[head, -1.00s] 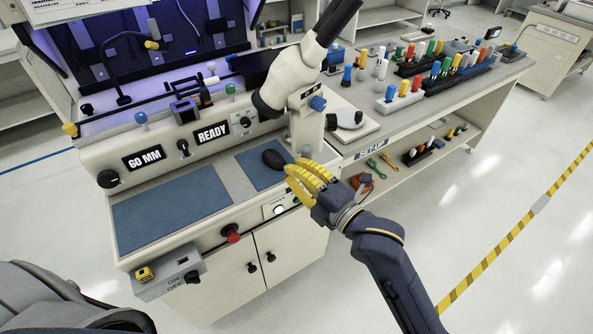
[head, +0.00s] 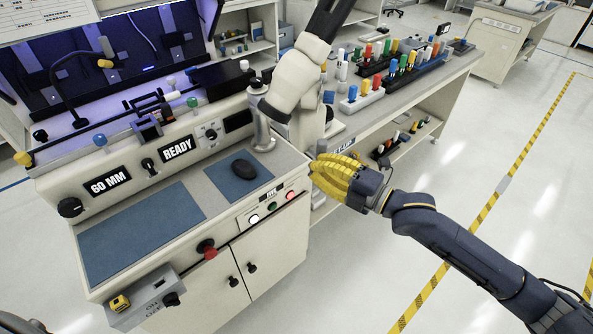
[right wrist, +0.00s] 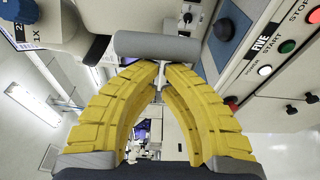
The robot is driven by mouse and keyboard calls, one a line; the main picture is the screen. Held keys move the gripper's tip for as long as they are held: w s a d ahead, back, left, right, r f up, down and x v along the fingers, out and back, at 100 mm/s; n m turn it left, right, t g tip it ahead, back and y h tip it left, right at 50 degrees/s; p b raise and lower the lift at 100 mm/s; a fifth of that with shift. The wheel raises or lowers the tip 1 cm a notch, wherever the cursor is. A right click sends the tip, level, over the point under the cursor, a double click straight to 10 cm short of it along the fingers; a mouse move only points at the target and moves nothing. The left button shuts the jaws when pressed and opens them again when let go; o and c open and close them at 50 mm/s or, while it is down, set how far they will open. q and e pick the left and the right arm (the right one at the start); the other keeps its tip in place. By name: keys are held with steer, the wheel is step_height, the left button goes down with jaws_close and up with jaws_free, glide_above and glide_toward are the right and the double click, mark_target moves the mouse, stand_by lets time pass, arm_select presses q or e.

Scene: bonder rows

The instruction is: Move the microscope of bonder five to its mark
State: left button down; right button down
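The microscope (head: 292,82) of bonder five is a white body with a black eyepiece tube, leaning up to the right above the bonder's right end. A silver post (head: 263,132) stands under it. My right gripper (head: 316,168) is at the bonder's front right corner, below the microscope. In the right wrist view, its yellow fingers (right wrist: 160,66) come together at a grey cylindrical handle (right wrist: 157,46) beside the white microscope body (right wrist: 45,25); the grip is partly hidden. The label FIVE shows on the bonder panel (right wrist: 270,60). I cannot make out the mark.
A black mouse (head: 244,168) lies on a small blue mat (head: 226,187). A larger blue mat (head: 130,235) is at left. A red button (head: 210,252) sticks out in front. The side bench (head: 405,98) carries colored pegs in blocks. The floor at right is clear.

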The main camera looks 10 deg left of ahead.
steer(key=shift+w+d+r, duration=0.1)
steer(key=shift+w+d, duration=0.25)
steer(key=shift+d, duration=0.1)
steer(key=s+a, duration=0.2)
steer(key=s, duration=0.1)
steer(key=w+d+v, duration=0.1)
steer(key=v, duration=0.9)
steer(key=shift+w, duration=0.45)
